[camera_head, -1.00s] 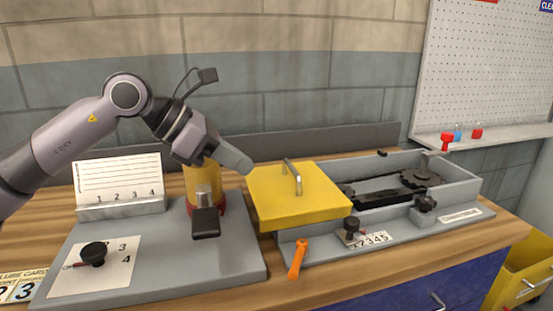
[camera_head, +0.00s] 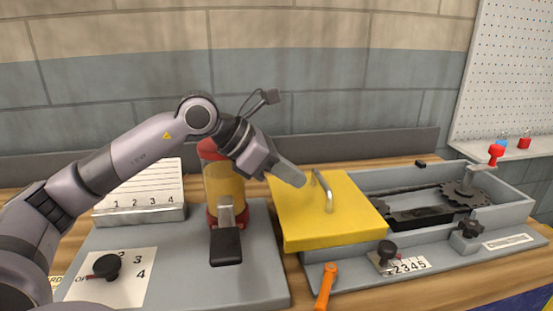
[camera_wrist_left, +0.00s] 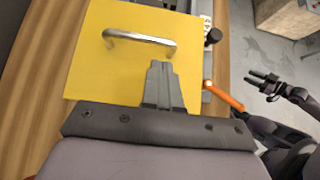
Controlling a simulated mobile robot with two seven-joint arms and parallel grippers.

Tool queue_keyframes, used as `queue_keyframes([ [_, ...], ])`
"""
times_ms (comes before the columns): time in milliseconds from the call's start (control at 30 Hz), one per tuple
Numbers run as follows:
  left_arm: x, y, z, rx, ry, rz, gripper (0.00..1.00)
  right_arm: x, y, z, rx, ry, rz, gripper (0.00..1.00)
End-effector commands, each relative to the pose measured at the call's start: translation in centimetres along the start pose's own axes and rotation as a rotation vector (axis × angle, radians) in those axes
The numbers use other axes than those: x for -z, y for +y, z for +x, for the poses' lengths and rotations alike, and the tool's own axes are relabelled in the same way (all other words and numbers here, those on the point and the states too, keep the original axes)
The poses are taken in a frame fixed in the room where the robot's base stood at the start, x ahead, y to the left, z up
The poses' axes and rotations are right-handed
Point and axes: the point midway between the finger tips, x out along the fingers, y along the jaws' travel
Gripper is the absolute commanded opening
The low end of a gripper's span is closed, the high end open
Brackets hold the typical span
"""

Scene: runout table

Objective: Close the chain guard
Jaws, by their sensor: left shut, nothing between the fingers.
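The yellow chain guard (camera_head: 325,222) covers the left part of the grey housing and overhangs its left end. The chain (camera_head: 400,191) and the dark sprocket (camera_head: 463,194) are uncovered to its right. A silver bar handle (camera_head: 323,190) stands on the guard and also shows in the left wrist view (camera_wrist_left: 139,39). My left gripper (camera_head: 302,181) is shut and empty, its tips just left of the handle and over the guard. In the left wrist view, its fingers (camera_wrist_left: 158,66) point at the handle, apart from it. My right gripper (camera_wrist_left: 264,86) appears at that view's right edge, small and dark.
The grey housing (camera_head: 512,213) carries black knobs (camera_head: 388,250) along its front. An orange-handled lever (camera_head: 326,287) sits below the guard.

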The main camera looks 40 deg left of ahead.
Motion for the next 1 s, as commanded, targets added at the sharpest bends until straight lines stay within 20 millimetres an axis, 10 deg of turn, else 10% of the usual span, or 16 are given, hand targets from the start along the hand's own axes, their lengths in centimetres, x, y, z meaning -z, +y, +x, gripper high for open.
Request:
queue_keyframes([
  [300,-0.1,0.0,3.7,0.0,-0.001,-0.001,0.0,-0.2,0.3,-0.3,-0.006,-0.014,-0.004,0.43],
  [1000,-1.0,0.1,5.0,0.002,-0.003,0.0,0.0,0.5,0.2,-0.7,-0.007,-0.01,-0.001,0.43],
])
